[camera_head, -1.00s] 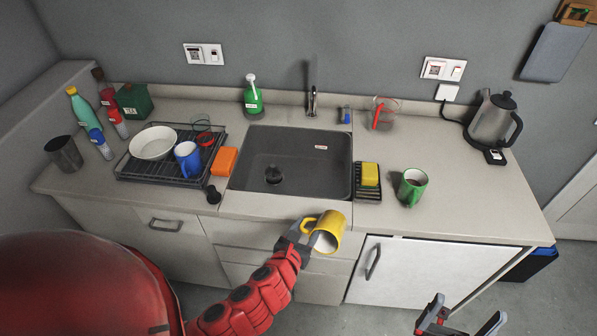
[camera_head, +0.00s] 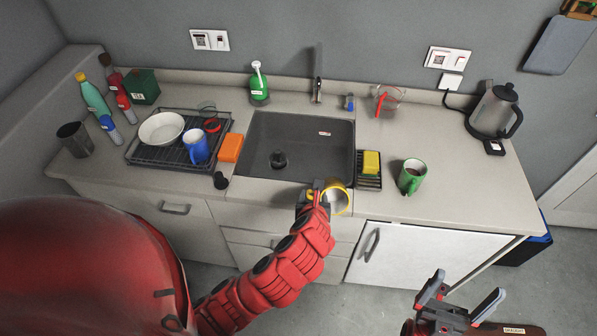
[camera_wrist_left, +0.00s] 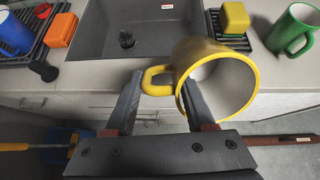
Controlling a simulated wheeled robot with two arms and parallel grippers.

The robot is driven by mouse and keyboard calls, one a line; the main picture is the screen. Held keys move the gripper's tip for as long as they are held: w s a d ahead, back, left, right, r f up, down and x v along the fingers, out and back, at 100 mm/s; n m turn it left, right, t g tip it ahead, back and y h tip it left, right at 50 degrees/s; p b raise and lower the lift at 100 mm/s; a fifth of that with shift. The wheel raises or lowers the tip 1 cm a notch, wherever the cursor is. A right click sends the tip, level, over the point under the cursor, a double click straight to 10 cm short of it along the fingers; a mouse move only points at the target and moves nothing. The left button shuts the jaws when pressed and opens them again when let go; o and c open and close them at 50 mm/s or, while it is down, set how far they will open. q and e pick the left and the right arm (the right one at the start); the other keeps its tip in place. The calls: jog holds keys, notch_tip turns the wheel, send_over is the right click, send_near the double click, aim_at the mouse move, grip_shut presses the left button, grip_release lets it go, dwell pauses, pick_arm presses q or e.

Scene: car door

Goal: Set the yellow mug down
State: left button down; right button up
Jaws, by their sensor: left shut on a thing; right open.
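The yellow mug (camera_head: 337,197) is held by my left gripper (camera_head: 314,198) just in front of the counter's front edge, near the sink's front right corner. In the left wrist view the mug (camera_wrist_left: 215,55) is tilted with its pale inside facing the camera. Its handle (camera_wrist_left: 155,80) lies between the two fingers of my left gripper (camera_wrist_left: 155,95); the exact contact is hard to see. My right gripper (camera_head: 462,303) is open and empty at the lower right, in front of the white cabinet door.
The dark sink (camera_head: 298,135) is beyond the mug. A rack with a yellow sponge (camera_head: 371,163) and a green mug (camera_head: 412,177) stand right of it. A dish rack (camera_head: 150,158) with a bowl and blue mug (camera_head: 196,146) is left. Counter right of the green mug (camera_head: 455,190) is clear.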

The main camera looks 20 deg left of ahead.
pick_arm(q)
jog(key=w+n+g, duration=0.1)
jog(key=w+n+g+y, duration=0.1)
jog(key=n+g, duration=0.1)
jog(key=w+n+g, duration=0.1)
jog(key=n+g, duration=0.1)
jog(key=shift+w+d+f, duration=0.25)
jog(key=shift+d, duration=0.05)
jog(key=n+g, duration=0.1)
jog(key=w+n+g, duration=0.2)
jog(key=n, duration=0.1)
jog(key=shift+w+a, duration=0.15)
jog(key=shift+a, duration=0.1)
jog(key=shift+w+f+n+g+h, duration=0.15)
jog(key=shift+w+n+g+h, duration=0.5)
jog(key=shift+n, duration=0.35)
jog(key=shift+w+f+n+g+h, duration=0.2)
jog(key=shift+w+n+h, duration=0.35)
jog(key=shift+n, duration=0.4)
jog(key=shift+w+f+n+g+h, duration=0.15)
jog(key=shift+w+n+h, duration=0.35)
jog(key=shift+n, duration=0.4)
jog(key=shift+w+f+n+g+h, duration=0.1)
jog(key=shift+w+n+g+h, duration=0.1)
jog(key=shift+w+n+h, duration=0.55)
jog(key=shift+s+d+n, duration=0.1)
jog(key=shift+n, duration=0.2)
